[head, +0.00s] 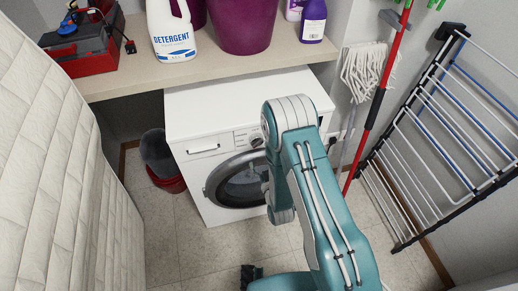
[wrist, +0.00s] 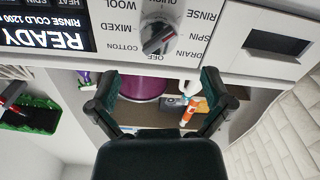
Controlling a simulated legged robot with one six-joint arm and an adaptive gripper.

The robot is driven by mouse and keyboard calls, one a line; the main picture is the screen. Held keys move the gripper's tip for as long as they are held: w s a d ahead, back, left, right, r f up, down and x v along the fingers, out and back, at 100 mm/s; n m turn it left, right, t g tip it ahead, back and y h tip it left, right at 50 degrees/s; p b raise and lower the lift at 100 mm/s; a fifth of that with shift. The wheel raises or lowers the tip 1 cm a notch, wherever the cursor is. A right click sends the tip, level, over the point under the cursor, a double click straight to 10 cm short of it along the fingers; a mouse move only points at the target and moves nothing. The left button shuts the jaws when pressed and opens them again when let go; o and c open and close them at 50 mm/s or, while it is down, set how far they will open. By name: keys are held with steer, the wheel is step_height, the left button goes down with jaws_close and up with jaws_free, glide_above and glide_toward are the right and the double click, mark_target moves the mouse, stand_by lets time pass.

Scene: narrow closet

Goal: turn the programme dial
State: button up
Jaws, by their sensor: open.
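The programme dial (wrist: 158,36) is a round knob with a grey grip bar on the white washing machine's panel; it also shows small in the head view (head: 256,141). The wrist view is upside down. The bar lies diagonally, with a red mark at its lower-left end, between the OFF and COTTON labels. My gripper (wrist: 160,78) is open and empty, its two dark fingers spread below the dial in the wrist view. It appears apart from the knob. In the head view my arm hides part of the machine's front, and the gripper is mostly hidden.
A lit display (wrist: 42,38) reads READY beside the dial, and a detergent drawer (wrist: 275,45) is on the other side. The round door (head: 238,180) is below. A drying rack (head: 440,130) and a mop (head: 365,75) stand right; a red bin (head: 168,180) stands left.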

steer(key=shift+v, duration=1.85)
steer(key=w+d+r+m+g+h, duration=0.1)
steer(key=w+r+g, duration=0.15)
steer(key=r, duration=0.35)
steer(key=w+d+r+g+h, duration=0.1)
steer(key=w+r, duration=0.3)
steer(key=r, duration=0.2)
steer(key=s+d+r+m+g+h, duration=0.1)
steer(key=s+d+r+m+g, duration=0.25)
steer(key=r, duration=0.75)
steer(key=s+d+r+g+h, duration=0.1)
steer(key=s+d+r, duration=0.3)
steer(key=s, duration=0.8)
steer(key=s+d+r+g+h, duration=0.1)
steer(key=s+d+r+g, duration=0.2)
steer(key=s+r, duration=0.4)
steer(key=s+d, duration=0.1)
steer(key=s, duration=0.5)
steer(key=shift+s+r+m+g, duration=0.25)
steer(key=shift+m+g, duration=0.1)
steer(key=shift+g, duration=0.05)
steer(key=shift+d, duration=0.1)
